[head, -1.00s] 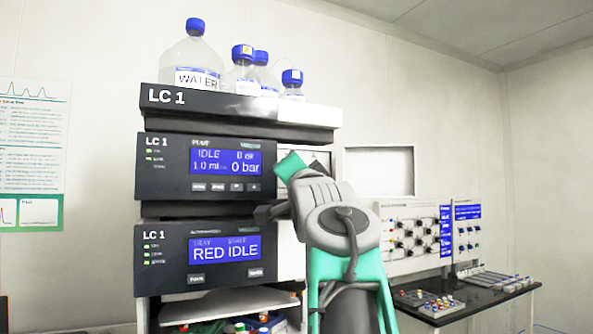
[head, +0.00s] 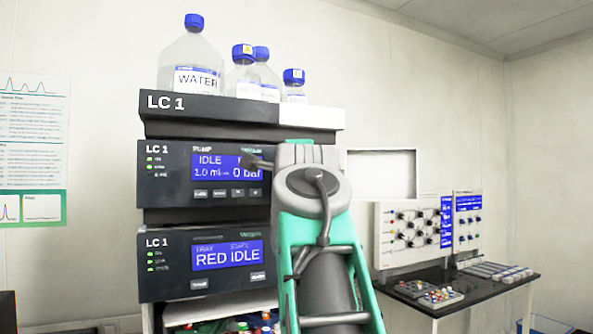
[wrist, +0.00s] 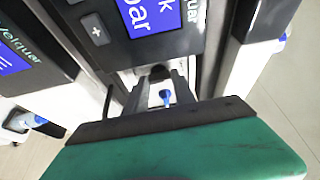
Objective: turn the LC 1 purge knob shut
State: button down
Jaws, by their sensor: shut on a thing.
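The LC 1 pump module (head: 160,196) is in the middle of the stack in the head view; its screen reads IDLE and 0 bar. My gripper is at the right part of this module's front, its jaws hidden behind my own wrist in that view. In the wrist view, my gripper (wrist: 161,82) has its two fingers close together on a dark, round purge knob (wrist: 159,72), shut on it. Only part of the knob shows between the fingers, so its turn angle cannot be told.
Bottles, including one marked WATER (head: 193,60), stand on the top LC 1 module (head: 210,108). The autosampler module (head: 160,285) is below the pump. A bench (head: 460,297) with panels stands at the right. Open room lies between stack and bench.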

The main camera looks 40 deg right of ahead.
dwell(0.3)
jog(key=c, duration=1.3)
grip_release()
jog(key=b+v, duration=0.2)
jog(key=v, duration=0.5)
jog(key=shift+s+a, duration=0.25)
jog(key=shift+s, duration=0.1)
